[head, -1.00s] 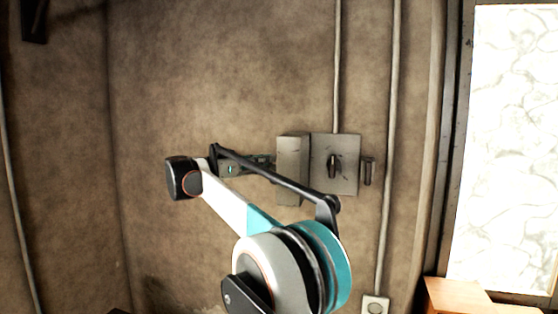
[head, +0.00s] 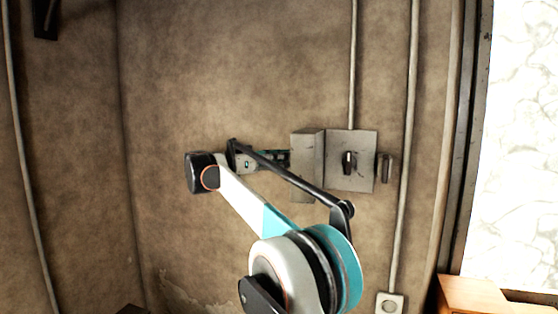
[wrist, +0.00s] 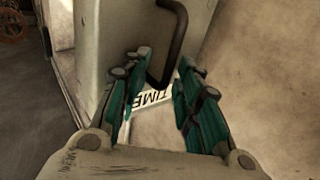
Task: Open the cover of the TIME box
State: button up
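In the wrist view, a pale grey box face (wrist: 105,35) carries a dark bent handle (wrist: 178,35). A white label reading TIME (wrist: 153,98), upside down in this view, shows between my fingers. My gripper (wrist: 165,62) is open, with one teal finger on each side of the handle's lower end. Whether either finger touches the handle cannot be told. In the head view my gripper (head: 272,158) is partly hidden behind my arm, just left of a protruding grey box (head: 306,150). The label cannot be read there, and I cannot tell if the cover is ajar.
A flat grey panel (head: 368,148) with a dark lever (head: 349,162) adjoins the protruding box on its right. Vertical conduits (head: 408,150) run up the wall. A wooden box (head: 470,295) stands at lower right. A reddish wheel (wrist: 12,25) shows in the wrist view.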

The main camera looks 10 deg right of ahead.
jog(key=shift+f, duration=0.1)
jog(key=s+a, duration=0.2)
jog(key=a, duration=0.9)
jog(key=shift+a, duration=0.4)
jog(key=shift+s, duration=0.1)
